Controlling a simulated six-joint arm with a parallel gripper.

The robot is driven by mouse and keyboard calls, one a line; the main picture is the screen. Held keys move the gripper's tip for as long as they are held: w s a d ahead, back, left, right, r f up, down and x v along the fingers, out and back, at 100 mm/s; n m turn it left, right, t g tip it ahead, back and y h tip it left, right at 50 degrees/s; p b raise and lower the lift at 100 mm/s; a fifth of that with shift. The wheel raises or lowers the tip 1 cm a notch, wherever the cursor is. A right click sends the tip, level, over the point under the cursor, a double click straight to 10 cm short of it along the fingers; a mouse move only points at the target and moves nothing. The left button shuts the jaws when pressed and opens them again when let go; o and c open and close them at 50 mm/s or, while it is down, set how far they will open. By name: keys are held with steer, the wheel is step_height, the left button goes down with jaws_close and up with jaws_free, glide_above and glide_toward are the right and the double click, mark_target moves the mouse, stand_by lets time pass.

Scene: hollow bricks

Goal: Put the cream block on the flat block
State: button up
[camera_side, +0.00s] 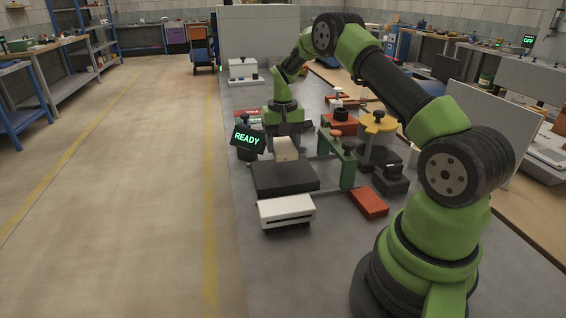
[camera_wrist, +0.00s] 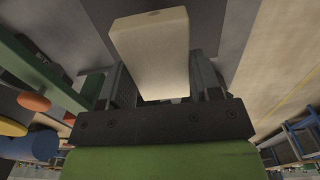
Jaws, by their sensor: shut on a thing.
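The cream block (camera_side: 285,148) is held between the fingers of my gripper (camera_side: 286,138), which points down. In the wrist view the cream block (camera_wrist: 150,45) sticks out beyond the two dark fingers of my gripper (camera_wrist: 162,78), one on each side. The flat block (camera_side: 285,180) is a wide, dark slab lying on the grey table. The cream block's lower edge appears at the back edge of the flat block's top in the side view. I cannot tell whether they touch.
A white slotted box (camera_side: 286,211) stands in front of the flat block. A green bracket (camera_side: 347,165) stands close on its right, with a red-orange block (camera_side: 369,203) nearby. A dark sign reading READY (camera_side: 247,139) is at the left. Knobbed fixtures, one yellow-topped (camera_side: 379,124), crowd the right.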

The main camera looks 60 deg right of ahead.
mark_target(283, 169)
steer(key=shift+f, duration=2.55)
steer(key=shift+f, duration=0.1)
steer(key=o, duration=1)
